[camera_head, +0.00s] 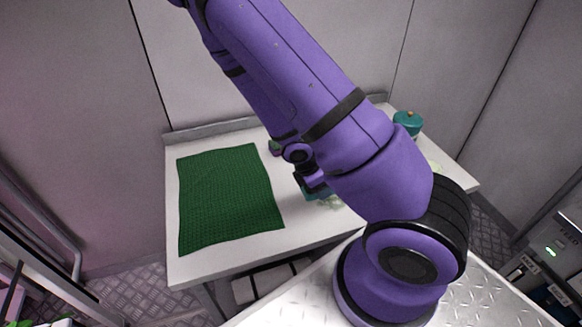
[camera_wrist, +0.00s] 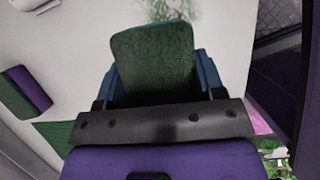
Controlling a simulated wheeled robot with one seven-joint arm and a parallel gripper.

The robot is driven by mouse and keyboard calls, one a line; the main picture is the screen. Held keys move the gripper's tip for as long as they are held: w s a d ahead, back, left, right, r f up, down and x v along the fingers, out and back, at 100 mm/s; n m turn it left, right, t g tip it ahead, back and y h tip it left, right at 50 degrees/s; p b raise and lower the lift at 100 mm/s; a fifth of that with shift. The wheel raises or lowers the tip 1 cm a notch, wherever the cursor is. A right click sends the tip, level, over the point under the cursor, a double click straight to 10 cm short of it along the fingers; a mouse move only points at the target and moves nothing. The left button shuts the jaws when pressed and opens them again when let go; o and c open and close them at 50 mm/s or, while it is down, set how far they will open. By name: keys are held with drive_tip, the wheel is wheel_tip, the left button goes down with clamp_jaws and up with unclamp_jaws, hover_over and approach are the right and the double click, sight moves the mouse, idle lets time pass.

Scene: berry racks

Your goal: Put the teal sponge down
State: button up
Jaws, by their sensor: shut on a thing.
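The teal sponge (camera_wrist: 153,52) is a dark green-teal block with rounded corners in the wrist view. My gripper (camera_wrist: 158,82) is shut on it, with one blue finger on each side. In the head view my gripper (camera_head: 312,186) is over the middle of the white table (camera_head: 225,258), to the right of a green mat. A bit of teal shows at its tip, mostly hidden by my arm. I cannot tell whether the sponge touches the table.
The green mat (camera_head: 228,195) lies flat at the table's left. A small green and purple sponge (camera_head: 274,147) is by its upper right corner; it shows in the wrist view (camera_wrist: 27,90). A pale green patterned thing (camera_wrist: 165,10) is beyond my gripper. A teal canister (camera_head: 408,122) stands back right.

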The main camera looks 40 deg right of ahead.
hover_over(294, 170)
drive_tip(key=shift+f, duration=0.75)
drive_tip(key=shift+w+f, duration=0.1)
drive_tip(key=shift+f, duration=1.65)
drive_tip(key=shift+f, duration=0.1)
drive_tip(key=o, duration=0.9)
